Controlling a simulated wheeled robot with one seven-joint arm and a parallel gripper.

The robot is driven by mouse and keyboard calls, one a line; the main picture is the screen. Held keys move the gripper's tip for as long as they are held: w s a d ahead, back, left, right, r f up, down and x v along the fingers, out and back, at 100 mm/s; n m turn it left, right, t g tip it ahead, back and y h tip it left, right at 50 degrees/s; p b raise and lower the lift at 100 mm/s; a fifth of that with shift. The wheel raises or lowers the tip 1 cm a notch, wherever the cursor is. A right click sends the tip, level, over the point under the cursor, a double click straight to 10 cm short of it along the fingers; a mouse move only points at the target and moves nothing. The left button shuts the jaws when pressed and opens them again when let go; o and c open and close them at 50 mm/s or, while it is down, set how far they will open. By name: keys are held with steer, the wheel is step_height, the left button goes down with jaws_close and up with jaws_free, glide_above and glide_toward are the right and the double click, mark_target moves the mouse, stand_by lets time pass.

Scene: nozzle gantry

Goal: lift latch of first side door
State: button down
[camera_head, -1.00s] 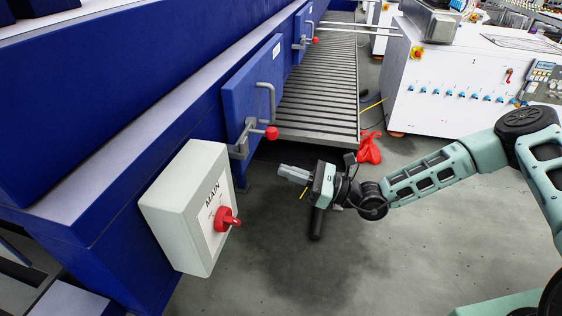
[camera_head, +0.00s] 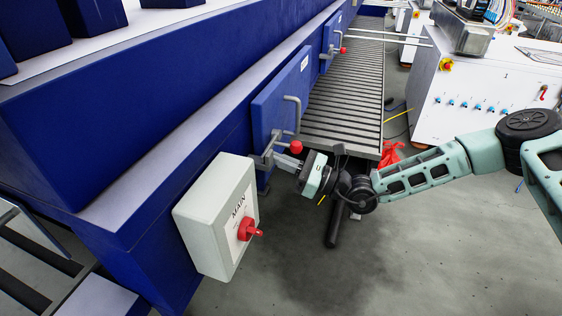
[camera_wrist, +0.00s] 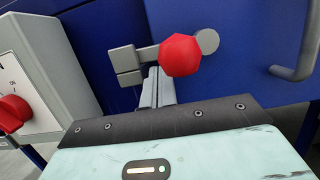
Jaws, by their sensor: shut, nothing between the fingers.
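The first side door (camera_head: 275,105) is a blue panel with a grey bar handle (camera_head: 292,113). Its latch (camera_head: 270,150) is a grey lever with a red knob (camera_head: 296,147) at its end. The knob (camera_wrist: 180,55) also shows in the wrist view, in front of my fingers. My gripper (camera_head: 284,162) is shut with nothing in it, just below the knob and lever. In the wrist view, my fingers (camera_wrist: 157,88) point at the latch from below the lever. The knob hides part of the fingertips, and I cannot tell whether they touch the lever.
A grey MAIN switch box (camera_head: 215,215) with a red rotary switch (camera_head: 248,231) is mounted left of my gripper. A second side door (camera_head: 331,42) with a red-knobbed latch is farther back. A slatted grey platform (camera_head: 340,95) lies beyond. Open floor is at the lower right.

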steer(key=r+p, duration=0.1)
steer(key=p, duration=0.3)
steer(key=shift+s+r, duration=0.25)
steer(key=shift+r, duration=0.1)
steer(key=shift+f, duration=0.1)
